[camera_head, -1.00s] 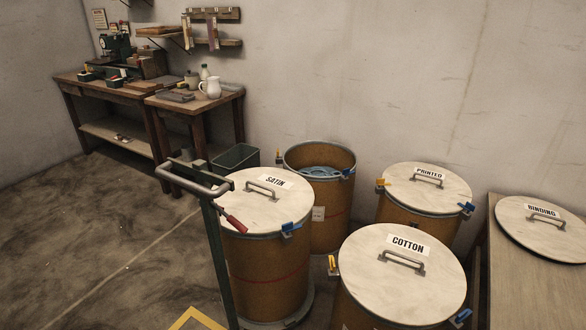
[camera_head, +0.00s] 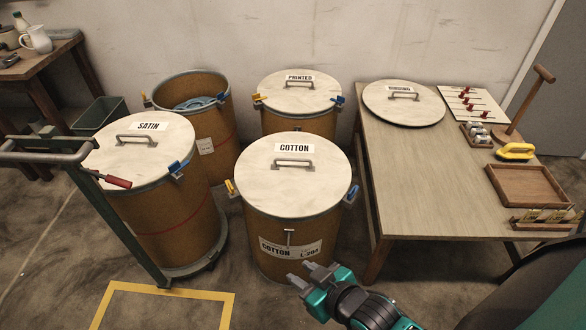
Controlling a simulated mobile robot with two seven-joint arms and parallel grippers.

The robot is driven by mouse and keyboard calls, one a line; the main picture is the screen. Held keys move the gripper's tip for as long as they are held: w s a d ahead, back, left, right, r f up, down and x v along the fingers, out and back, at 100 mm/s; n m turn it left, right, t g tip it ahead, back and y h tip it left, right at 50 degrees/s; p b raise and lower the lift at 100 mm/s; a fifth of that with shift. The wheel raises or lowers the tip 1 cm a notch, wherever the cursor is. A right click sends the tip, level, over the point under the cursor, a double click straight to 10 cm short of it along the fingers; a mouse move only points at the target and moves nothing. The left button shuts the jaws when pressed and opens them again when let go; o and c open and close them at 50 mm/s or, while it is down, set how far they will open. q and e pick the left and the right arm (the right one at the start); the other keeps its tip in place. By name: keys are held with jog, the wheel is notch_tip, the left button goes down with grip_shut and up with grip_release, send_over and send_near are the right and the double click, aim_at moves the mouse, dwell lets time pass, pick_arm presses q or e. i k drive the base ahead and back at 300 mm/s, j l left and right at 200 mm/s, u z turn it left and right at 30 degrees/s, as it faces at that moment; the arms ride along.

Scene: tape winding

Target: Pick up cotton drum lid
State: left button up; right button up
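The cotton drum lid (camera_head: 292,188) is a round pale disc with a metal handle (camera_head: 295,164) and a COTTON label. It lies on top of the brown cotton drum (camera_head: 262,229) at the centre of the head view. A yellow clip (camera_head: 230,187) sits at its left rim and a blue clip (camera_head: 351,195) at its right rim. My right gripper (camera_head: 301,273) is at the bottom centre, in front of the drum's lower part and below the lid. Its two fingers are apart with nothing visible between them. My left gripper is not in view.
The satin drum (camera_head: 165,217) stands on a wheeled cart (camera_head: 133,239) at the left. An open drum (camera_head: 211,125) and the printed drum (camera_head: 299,122) are behind. A table (camera_head: 416,170) at the right bears the binding lid (camera_head: 403,108), a tray (camera_head: 528,185) and tools. A yellow floor outline (camera_head: 180,290) is at front left.

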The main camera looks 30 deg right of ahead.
aim_at(286, 175)
jog(key=i+j+z, duration=0.3)
jog(key=i, duration=0.3)
jog(key=i+j+z, duration=0.3)
jog(key=i, duration=0.25)
